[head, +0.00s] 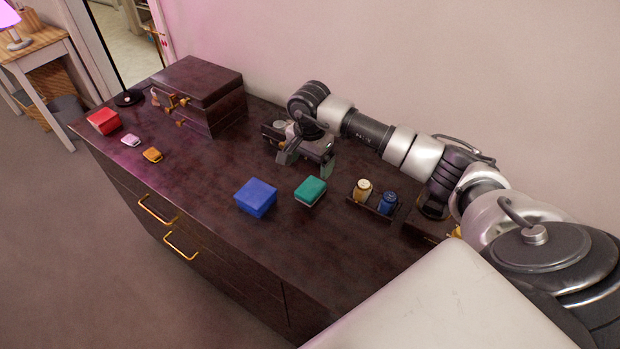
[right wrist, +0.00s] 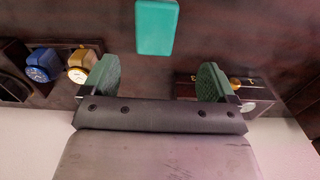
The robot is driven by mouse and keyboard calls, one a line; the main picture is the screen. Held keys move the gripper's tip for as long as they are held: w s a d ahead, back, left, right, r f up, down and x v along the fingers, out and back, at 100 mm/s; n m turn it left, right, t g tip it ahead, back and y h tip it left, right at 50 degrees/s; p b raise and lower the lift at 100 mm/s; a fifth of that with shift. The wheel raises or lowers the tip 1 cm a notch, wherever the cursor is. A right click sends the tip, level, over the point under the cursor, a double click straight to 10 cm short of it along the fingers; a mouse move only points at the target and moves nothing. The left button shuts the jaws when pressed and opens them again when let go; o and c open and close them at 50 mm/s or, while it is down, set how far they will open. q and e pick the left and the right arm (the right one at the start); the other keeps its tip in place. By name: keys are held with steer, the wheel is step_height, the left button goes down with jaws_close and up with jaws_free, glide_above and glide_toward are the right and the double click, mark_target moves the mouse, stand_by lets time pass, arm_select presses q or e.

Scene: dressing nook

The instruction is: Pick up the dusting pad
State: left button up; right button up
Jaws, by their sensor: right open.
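A teal-green rectangular block (head: 310,191), which looks like the dusting pad, lies flat on the dark dresser top. It also shows in the right wrist view (right wrist: 156,26), at the top centre, ahead of the gap between my fingers. My right gripper (head: 306,164) is open and empty above the dresser, behind the pad and apart from it. Its two green-padded fingers show spread apart in the right wrist view (right wrist: 156,83). My left gripper is not in view.
A blue box (head: 256,197) lies just left of the pad. A stand with a gold watch (head: 363,189) and a blue watch (head: 387,203) is to its right. A dark jewellery box (head: 205,90), a red box (head: 103,121) and pink and orange items sit farther left.

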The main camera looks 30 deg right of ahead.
mark_target(311, 187)
steer(key=f, duration=0.3)
steer(key=shift+s+a, duration=0.25)
steer(key=shift+s, duration=0.1)
steer(key=shift+d+f+p, duration=0.1)
steer(key=shift+f+p, duration=0.2)
steer(key=shift+f, duration=0.05)
steer(key=f, duration=0.1)
steer(key=f+p, duration=0.1)
steer(key=f, duration=0.1)
steer(key=shift+s+f, duration=0.2)
steer(key=shift+f, duration=0.65)
steer(key=shift+w+f, duration=0.1)
steer(key=shift+c, duration=0.7)
steer(key=c, duration=0.9)
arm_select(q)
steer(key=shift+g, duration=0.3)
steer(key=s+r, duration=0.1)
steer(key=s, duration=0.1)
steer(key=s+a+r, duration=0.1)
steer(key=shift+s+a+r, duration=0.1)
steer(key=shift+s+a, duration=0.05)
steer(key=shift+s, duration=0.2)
